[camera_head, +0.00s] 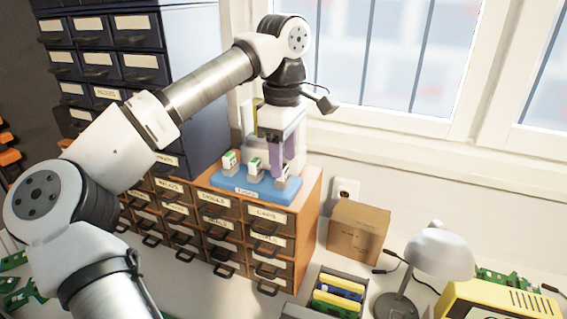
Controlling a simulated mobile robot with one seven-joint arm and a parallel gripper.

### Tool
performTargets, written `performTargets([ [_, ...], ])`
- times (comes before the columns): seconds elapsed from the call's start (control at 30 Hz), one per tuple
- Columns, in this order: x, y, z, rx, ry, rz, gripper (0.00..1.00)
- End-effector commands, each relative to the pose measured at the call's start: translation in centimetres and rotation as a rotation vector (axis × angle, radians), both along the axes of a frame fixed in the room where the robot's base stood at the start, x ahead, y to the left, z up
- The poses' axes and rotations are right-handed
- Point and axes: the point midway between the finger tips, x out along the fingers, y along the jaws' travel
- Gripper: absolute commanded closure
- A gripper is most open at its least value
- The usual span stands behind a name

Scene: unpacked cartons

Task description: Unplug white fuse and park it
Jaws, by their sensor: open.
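A blue base (262,193) with a small white label stands on top of the brown drawer cabinet. On it are a white and green block (229,160) at the left, another white and green block (255,165) in the middle, and a pale block (282,183) at the right. I cannot tell for sure which is the white fuse. My gripper (283,173) points down with its purple fingers at the right-hand block. The fingers are open and partly cover this block; whether they touch it is unclear.
The brown drawer cabinet (233,228) has labelled drawers. A taller dark drawer cabinet (120,65) rises behind its left side. A cardboard box (357,232), a desk lamp (440,250) and a yellow device (500,302) stand to the right. The window wall is close behind.

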Motion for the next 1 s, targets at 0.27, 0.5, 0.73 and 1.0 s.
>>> performTargets([
  [0.27,0.0,-0.1,6.7,0.001,-0.004,0.002,0.49],
  [0.5,0.0,0.0,10.7,0.001,-0.002,0.002,0.49],
  [0.73,0.0,0.0,11.7,0.001,0.000,0.000,0.49],
  [1.0,0.0,0.0,11.7,0.001,0.000,0.000,0.49],
])
